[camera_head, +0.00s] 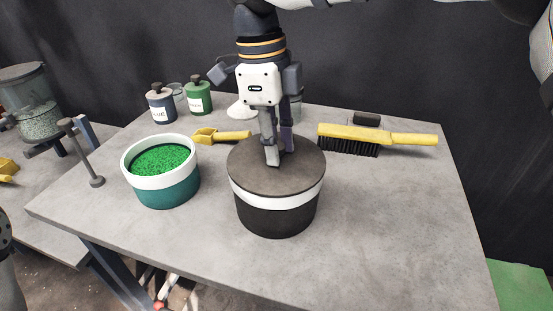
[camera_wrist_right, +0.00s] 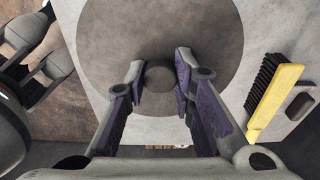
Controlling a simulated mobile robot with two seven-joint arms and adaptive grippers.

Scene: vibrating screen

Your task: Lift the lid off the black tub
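The black tub (camera_head: 276,216) stands upright on the table, with a white band around its upper part. Its flat, dark brown-grey lid (camera_head: 300,177) sits on top and fills much of the right wrist view (camera_wrist_right: 110,45). My right gripper (camera_head: 277,158) points straight down at the lid's middle. In the right wrist view its purple-padded fingers (camera_wrist_right: 161,76) lie on both sides of the lid's round knob (camera_wrist_right: 160,77) and appear to press on it. The fingers hide the knob in the head view.
A teal tub of green granules (camera_head: 165,192) stands to the left. A yellow scoop (camera_head: 220,136) and two jars (camera_head: 161,106) (camera_head: 198,98) are behind. A yellow brush (camera_head: 375,137) and a black block (camera_head: 367,119) lie back right. The table's front right (camera_head: 400,230) is clear.

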